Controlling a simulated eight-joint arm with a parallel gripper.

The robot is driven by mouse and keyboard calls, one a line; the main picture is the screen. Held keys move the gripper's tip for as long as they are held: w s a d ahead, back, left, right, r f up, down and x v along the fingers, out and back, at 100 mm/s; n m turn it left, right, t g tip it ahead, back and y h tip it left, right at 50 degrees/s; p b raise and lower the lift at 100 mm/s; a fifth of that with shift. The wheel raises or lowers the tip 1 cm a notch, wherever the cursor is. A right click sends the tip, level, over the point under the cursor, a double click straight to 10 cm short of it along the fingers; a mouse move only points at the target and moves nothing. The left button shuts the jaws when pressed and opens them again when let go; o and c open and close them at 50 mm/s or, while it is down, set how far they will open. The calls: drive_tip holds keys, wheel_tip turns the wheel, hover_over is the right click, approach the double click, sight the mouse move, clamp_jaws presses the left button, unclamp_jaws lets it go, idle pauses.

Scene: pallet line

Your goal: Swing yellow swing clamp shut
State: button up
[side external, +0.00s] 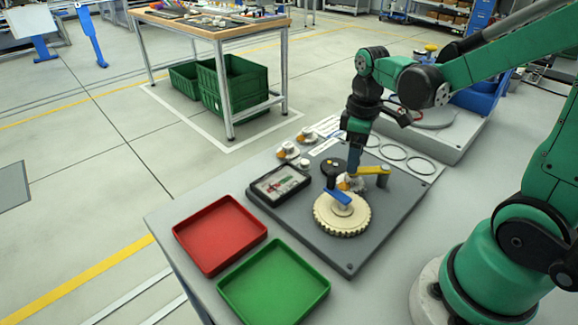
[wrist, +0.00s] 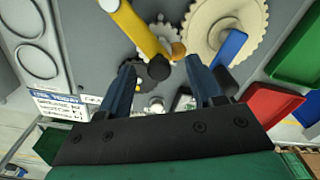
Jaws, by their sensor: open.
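The yellow swing clamp (side external: 372,170) stands on the dark grey plate, its arm pointing left from its post toward my fingers. In the wrist view the yellow arm (wrist: 138,32) runs from the top left to a black tip. My gripper (side external: 354,172) is open and points down beside this arm's end. In the wrist view the black tip shows between the two blue fingers of my gripper (wrist: 163,82); I cannot tell whether they touch it. A smaller gear (wrist: 158,38) lies partly hidden behind the yellow arm.
A blue clamp (side external: 338,196) reaches over a large cream gear (side external: 343,221). A framed gauge panel (side external: 279,185) is on the plate's left. A red tray (side external: 220,234) and a green tray (side external: 274,286) lie in front. The plate's right front (side external: 385,222) is clear.

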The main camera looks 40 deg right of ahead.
drive_tip(key=shift+r, duration=2.75)
drive_tip(key=shift+a+t, duration=0.3)
drive_tip(key=shift+a, duration=0.1)
drive_tip(key=a+m+t, duration=0.4)
drive_tip(key=a+t, duration=0.2)
drive_tip(key=a, duration=0.1)
drive_tip(key=shift+s+a+r+m+t, duration=0.2)
drive_tip(key=shift+s+a+m+t, duration=0.05)
drive_tip(key=shift+a+m+t, duration=0.05)
drive_tip(key=shift+c, duration=0.2)
